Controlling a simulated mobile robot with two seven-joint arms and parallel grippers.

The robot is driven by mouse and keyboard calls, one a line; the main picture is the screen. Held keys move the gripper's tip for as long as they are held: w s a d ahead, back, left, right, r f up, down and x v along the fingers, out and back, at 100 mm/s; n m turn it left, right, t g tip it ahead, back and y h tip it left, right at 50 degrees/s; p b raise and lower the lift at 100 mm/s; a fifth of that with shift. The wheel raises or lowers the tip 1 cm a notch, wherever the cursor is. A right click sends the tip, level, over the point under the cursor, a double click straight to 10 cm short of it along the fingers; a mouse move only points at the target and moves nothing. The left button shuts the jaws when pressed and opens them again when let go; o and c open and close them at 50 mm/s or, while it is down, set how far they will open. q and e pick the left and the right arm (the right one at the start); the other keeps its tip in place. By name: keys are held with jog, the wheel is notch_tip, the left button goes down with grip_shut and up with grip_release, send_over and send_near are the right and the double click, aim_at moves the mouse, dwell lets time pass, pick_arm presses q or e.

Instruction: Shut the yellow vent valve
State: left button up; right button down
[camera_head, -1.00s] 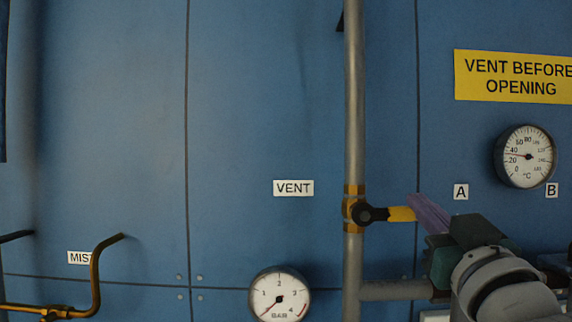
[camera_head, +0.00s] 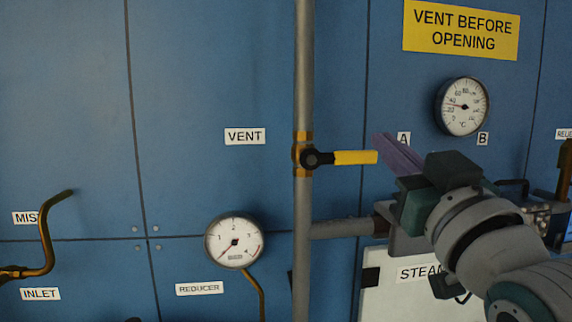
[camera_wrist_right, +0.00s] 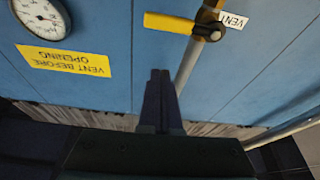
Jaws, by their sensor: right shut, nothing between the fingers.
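The yellow vent valve handle (camera_head: 355,157) lies horizontal, pointing right from its black hub (camera_head: 314,158) and brass body on the vertical grey pipe (camera_head: 303,80). The VENT label (camera_head: 245,136) is up and left of it. My right gripper (camera_head: 381,138) is shut and empty, its purple fingers beside and slightly above the handle's free end in the head view. In the right wrist view, which is upside down, the shut fingers (camera_wrist_right: 160,73) show apart from the yellow handle (camera_wrist_right: 168,23). Whether they touch the handle is not clear in the head view. My left gripper is not in view.
A temperature gauge (camera_head: 462,106) and a yellow VENT BEFORE OPENING sign (camera_head: 461,29) are above right. A pressure gauge (camera_head: 234,240) is below left. A horizontal pipe (camera_head: 343,228) runs below the handle. A brass lever (camera_head: 45,235) stands at far left.

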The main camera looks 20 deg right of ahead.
jog(key=shift+b+v, duration=0.3)
jog(key=shift+v, duration=1.15)
jog(key=shift+r, duration=0.1)
jog(key=s+a+f+n+g+y, duration=0.1)
jog(key=a+f+g+y, duration=0.1)
jog(key=f+g, duration=0.35)
jog(key=s+a+f+n+g+y, duration=0.1)
jog(key=s+a+f+g, duration=0.1)
jog(key=f, duration=0.6)
jog(key=s+a+f+n+g+y, duration=0.1)
jog(key=s+a+f+g, duration=0.1)
jog(key=s+f+g, duration=0.45)
jog(key=s+a+f+n+g+y, duration=0.1)
jog(key=s+a+f+g, duration=0.25)
jog(key=s, duration=0.55)
notch_tip(320, 180, up, 26)
jog(key=s+p, duration=0.1)
jog(key=p, duration=2.5)
jog(key=shift+s+d+f, duration=0.2)
jog(key=shift+s+d, duration=0.1)
jog(key=shift+s, duration=0.05)
